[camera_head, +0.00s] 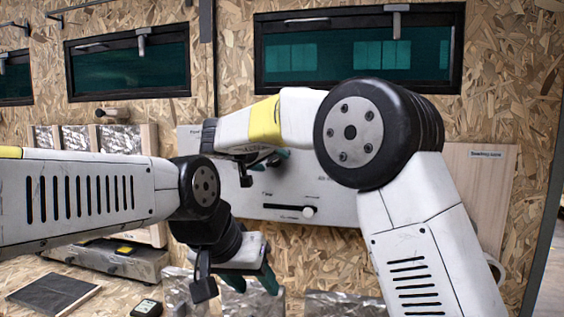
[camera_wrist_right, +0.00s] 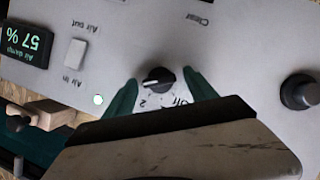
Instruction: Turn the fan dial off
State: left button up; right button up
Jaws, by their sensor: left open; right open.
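The fan dial (camera_wrist_right: 158,78) is a small round black knob with a light pointer mark on the pale control panel (camera_wrist_right: 225,60). Printed "Off" and "2" marks show beside it; I cannot tell for sure which one the pointer faces. My right gripper (camera_wrist_right: 161,88) is open, its two green fingers on either side of the dial, with no clear grip on it. In the head view my right gripper (camera_head: 264,160) is at the panel (camera_head: 340,205), and its arm hides the dial. My left gripper (camera_head: 250,282) is open and empty, low in front of the panel.
The panel also bears a round black knob (camera_wrist_right: 299,92), a white switch (camera_wrist_right: 75,53), a green "57 %" display (camera_wrist_right: 27,43) and a slider (camera_head: 308,211). A dark window (camera_head: 350,50) is above. A dark flat plate (camera_head: 54,294) lies at lower left.

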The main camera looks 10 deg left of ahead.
jog(key=c, duration=1.4)
